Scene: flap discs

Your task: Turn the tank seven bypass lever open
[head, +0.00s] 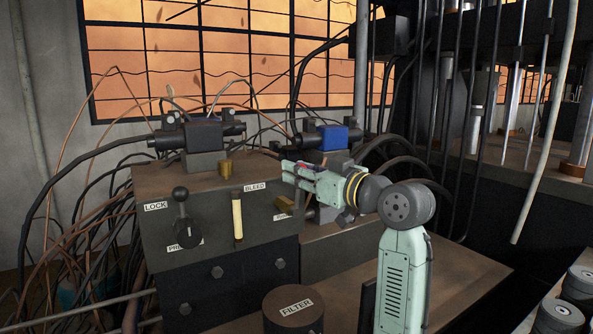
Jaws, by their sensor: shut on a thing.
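No label reading tank seven or bypass shows. A black ball-knob lever (183,210) stands nearly upright on the front of a dark metal block (160,262), between a LOCK label and a partly hidden label starting "PR". My gripper (288,172) reaches in from the right, pale green, above the block's right end and well apart from this lever. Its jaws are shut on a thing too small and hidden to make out. A brass fitting (284,204) sits just below the jaws; I cannot tell whether they touch.
A pale sight tube (238,216) stands beside the BLEED label. A brass plug (225,168), a black valve (203,137) and a blue-ended valve (331,138) sit on top. A FILTER canister (294,312) stands in front. Loose cables crowd the left.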

